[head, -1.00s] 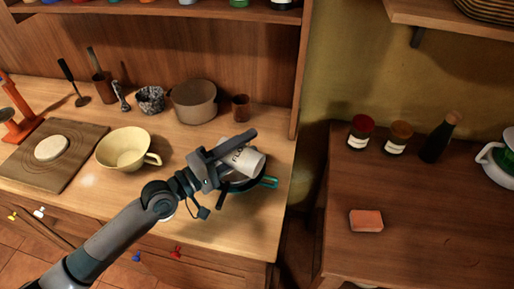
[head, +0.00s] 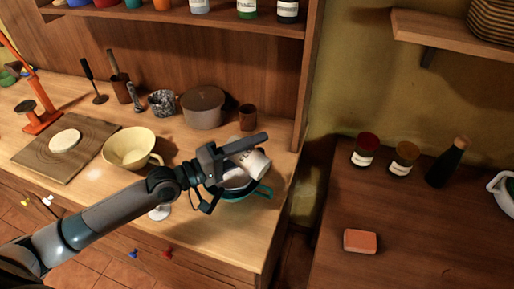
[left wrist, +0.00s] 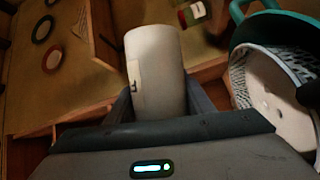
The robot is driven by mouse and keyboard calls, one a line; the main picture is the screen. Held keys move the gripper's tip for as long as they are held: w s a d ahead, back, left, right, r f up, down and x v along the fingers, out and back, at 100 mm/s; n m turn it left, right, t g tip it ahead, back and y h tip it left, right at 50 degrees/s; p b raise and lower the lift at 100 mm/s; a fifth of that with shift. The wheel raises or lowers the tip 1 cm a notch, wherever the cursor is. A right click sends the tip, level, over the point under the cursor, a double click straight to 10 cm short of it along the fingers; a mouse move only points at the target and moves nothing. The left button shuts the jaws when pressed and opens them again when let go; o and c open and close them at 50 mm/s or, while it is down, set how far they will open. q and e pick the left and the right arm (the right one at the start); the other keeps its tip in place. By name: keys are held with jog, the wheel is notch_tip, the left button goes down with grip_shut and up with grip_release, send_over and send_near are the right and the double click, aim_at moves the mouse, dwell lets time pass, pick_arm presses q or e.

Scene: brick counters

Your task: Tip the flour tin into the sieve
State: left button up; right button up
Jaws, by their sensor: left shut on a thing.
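My left gripper (head: 240,150) is shut on the white flour tin (head: 256,163) and holds it tilted above the right part of the counter. The tin also shows between the fingers in the left wrist view (left wrist: 156,72). The sieve (head: 263,192), with a teal rim and handle, is just below the tin, partly hidden by it and the gripper. In the left wrist view the sieve (left wrist: 238,75) shows mesh and a large whitish area inside; I cannot tell whether this is flour. I see no flour falling. My right gripper is not in view.
A cream bowl (head: 128,150), a board (head: 38,157) with pale dough (head: 65,140), a brown pot (head: 203,108) and a small brown cup (head: 247,117) stand on the counter. A white object (head: 160,212) is near the front edge. A sponge-like block (head: 360,241) lies on the right counter.

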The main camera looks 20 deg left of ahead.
pick_arm(q)
jog(key=m+p, duration=0.2)
jog(key=shift+d+f+m+g+y, duration=0.1)
jog(key=shift+f+m+g+y, duration=0.05)
jog(key=shift+m+g+y, duration=0.25)
jog(key=shift+s+d+f+m+g+y+p, duration=0.1)
jog(key=shift+f+m+g+y+p, duration=0.3)
jog(key=shift+m, duration=0.6)
jog(key=shift+m+y+p, duration=0.4)
jog(key=shift+m+p, duration=0.05)
jog(key=shift+m, duration=0.05)
jog(key=m+y+p, duration=0.1)
jog(key=p, duration=0.1)
jog(key=a+m+p, duration=0.1)
jog(key=p, duration=0.2)
jog(key=shift+w+f+m+y, duration=0.15)
jog(key=shift+w+m+y, duration=0.05)
jog(key=shift+m+y, duration=0.2)
jog(key=shift+w+a+m+y+p, duration=0.1)
jog(key=shift+a+m+y+p, duration=0.15)
jog(key=shift+m+p, duration=0.35)
jog(key=shift+w+a+f+m+y+p, duration=0.1)
jog(key=shift+a+f+m+y+p, duration=0.1)
jog(key=shift+m+y+p, duration=0.35)
jog(key=shift+f, duration=0.1)
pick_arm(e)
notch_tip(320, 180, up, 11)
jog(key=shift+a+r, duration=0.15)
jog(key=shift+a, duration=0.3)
